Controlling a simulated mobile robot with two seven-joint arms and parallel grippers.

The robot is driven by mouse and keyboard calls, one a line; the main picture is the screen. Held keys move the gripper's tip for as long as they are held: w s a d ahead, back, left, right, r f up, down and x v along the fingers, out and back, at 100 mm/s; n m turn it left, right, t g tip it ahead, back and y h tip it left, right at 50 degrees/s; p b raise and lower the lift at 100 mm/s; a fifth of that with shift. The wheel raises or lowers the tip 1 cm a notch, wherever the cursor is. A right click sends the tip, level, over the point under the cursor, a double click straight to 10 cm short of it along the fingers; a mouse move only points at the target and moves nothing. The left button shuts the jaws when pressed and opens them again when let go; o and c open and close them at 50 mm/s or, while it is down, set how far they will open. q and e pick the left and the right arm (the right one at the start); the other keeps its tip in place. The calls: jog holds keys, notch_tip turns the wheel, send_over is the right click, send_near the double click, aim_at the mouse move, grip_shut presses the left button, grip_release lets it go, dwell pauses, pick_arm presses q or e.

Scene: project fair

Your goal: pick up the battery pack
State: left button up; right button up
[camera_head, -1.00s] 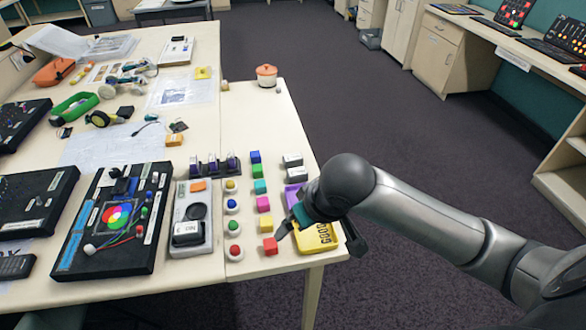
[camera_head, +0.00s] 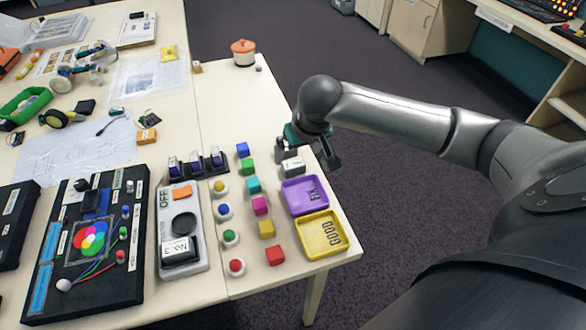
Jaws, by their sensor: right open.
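My right gripper (camera_head: 308,153) is open above the table's right edge, behind the trays, with one finger to the left and one to the right. A small block with a pale label (camera_head: 292,167) is just below and in front of the left finger. It may be the battery pack, but its label is too small to read. I cannot tell whether the finger touches it. Any thing directly behind or under the gripper is hidden. My left gripper is not in view.
A purple tray (camera_head: 291,198) and a yellow tray (camera_head: 308,250) are at the right edge. Coloured cubes, such as a red one (camera_head: 275,255), and round buttons stand left of them. An orange-lidded pot (camera_head: 243,58) stands farther back. The table between pot and blocks is clear.

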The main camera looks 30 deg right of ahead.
aim_at(293, 162)
jog(key=shift+x, duration=0.95)
jog(key=b+x, duration=0.1)
jog(key=x, duration=0.3)
jog(key=shift+w+f, duration=0.1)
jog(key=shift+w, duration=0.15)
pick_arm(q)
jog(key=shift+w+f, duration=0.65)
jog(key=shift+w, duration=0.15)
pick_arm(e)
jog(key=shift+c, duration=0.2)
jog(key=shift+c, duration=0.9)
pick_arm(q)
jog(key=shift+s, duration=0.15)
pick_arm(e)
jog(key=c, duration=1.2)
